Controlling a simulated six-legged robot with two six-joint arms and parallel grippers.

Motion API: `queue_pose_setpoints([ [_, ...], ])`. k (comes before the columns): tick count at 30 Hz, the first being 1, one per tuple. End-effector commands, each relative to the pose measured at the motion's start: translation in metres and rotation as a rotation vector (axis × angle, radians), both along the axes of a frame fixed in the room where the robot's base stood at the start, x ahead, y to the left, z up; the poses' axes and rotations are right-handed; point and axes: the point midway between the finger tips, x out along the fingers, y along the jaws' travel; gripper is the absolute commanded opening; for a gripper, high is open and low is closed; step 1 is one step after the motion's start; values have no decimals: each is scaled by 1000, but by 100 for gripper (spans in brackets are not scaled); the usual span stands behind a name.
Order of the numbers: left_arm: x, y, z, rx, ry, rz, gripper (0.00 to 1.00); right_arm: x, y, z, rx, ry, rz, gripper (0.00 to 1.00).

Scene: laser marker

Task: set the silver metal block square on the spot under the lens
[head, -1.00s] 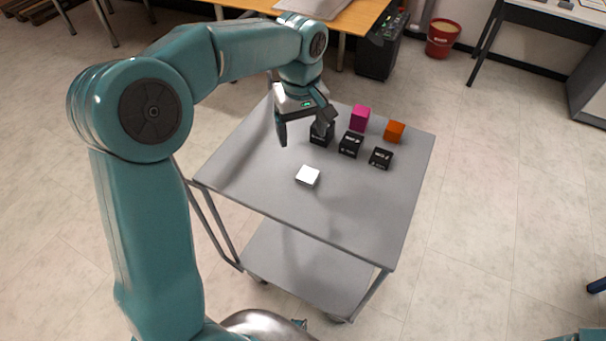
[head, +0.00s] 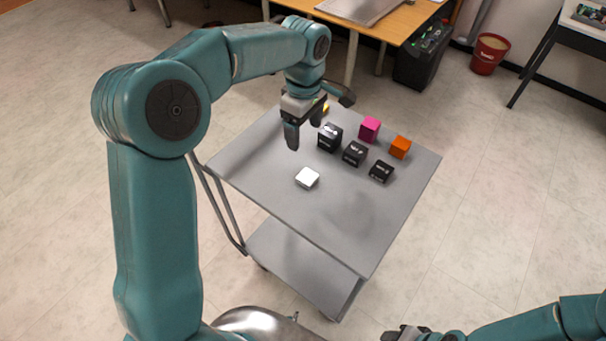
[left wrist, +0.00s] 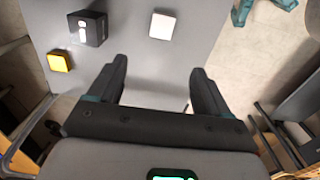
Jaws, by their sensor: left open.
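The silver metal block (head: 307,177) lies flat on the grey cart top, in front of the black blocks; it also shows in the left wrist view (left wrist: 162,25). My left gripper (head: 304,134) is open and empty above the cart, behind the silver block. In the left wrist view its two fingers (left wrist: 160,85) are spread, with the block ahead of them and not between them. My right gripper (head: 405,334) is at the bottom edge of the head view, too cut off to tell its state. I see no lens or marked spot.
On the cart top (head: 245,163) stand black labelled blocks (head: 354,153), a magenta block (head: 369,129), an orange block (head: 399,147) and a yellow block (left wrist: 58,61). The near part of the cart top is clear. A wooden table (head: 395,25) stands behind, with a red bucket (head: 489,53) to its right.

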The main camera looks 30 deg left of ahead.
Motion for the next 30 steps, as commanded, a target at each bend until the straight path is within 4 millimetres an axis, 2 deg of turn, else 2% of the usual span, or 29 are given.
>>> queue_pose_setpoints([
  [4,3,-10,6,0,13,-26,79,0,0,13,0,0,-1,43],
  [7,4,-11,-3,0,16,-33,79,0,0,14,0,0,-1,43],
  [18,4,-11,-84,-1,18,-36,79,0,0,22,0,0,-1,43],
  [21,4,-11,-98,0,16,-36,79,0,0,23,0,0,-1,43],
  [25,4,-11,-106,0,13,-33,79,0,0,25,0,0,-1,43],
  [30,1,-8,-128,-1,19,-33,79,0,0,38,0,0,-1,43],
])
